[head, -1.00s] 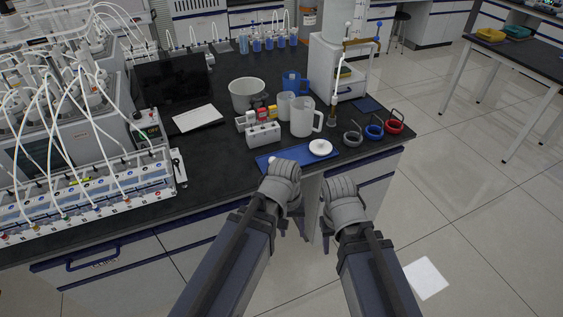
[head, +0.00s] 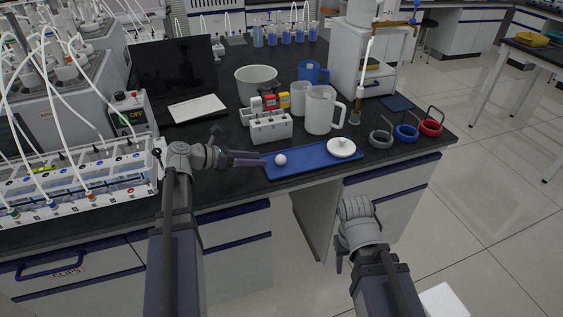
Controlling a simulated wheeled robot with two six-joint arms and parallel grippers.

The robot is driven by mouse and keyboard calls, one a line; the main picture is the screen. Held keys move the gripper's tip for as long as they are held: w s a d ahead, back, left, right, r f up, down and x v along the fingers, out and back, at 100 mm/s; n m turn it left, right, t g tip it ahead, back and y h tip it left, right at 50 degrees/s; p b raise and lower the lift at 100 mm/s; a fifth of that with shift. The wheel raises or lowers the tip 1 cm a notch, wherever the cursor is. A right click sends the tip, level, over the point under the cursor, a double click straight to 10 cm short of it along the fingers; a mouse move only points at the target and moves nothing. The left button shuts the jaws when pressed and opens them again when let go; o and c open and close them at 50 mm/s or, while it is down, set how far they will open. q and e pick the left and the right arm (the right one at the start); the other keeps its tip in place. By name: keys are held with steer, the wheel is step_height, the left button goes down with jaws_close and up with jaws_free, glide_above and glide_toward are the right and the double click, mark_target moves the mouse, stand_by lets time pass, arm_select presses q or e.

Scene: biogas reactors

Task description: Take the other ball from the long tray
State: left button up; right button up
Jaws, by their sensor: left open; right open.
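A long blue tray (head: 311,163) lies on the black bench near its front edge. A small white ball (head: 280,160) rests on the left part of the tray. A white round lid-like piece with a knob (head: 341,148) sits on the tray's right part. My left gripper (head: 240,148) is open and empty just left of the tray, its fingers pointing right toward the ball and apart from it. My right gripper (head: 340,258) is in front of the bench, below its top; its fingers are mostly hidden behind its wrist.
A white rack with bottles (head: 270,128), a clear jug (head: 320,110) and a white pot (head: 256,84) stand behind the tray. Grey, blue and red rings (head: 406,133) lie to its right. A tubed reactor unit (head: 75,180) stands at the left.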

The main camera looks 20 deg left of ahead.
mark_target(276, 160)
arm_select(q)
steer(key=shift+b+x, duration=1.4)
steer(key=shift+x, duration=2.15)
steer(key=shift+w+d+f, duration=0.2)
steer(key=shift+d+f, duration=0.05)
steer(key=shift+c, duration=0.2)
jaws_close()
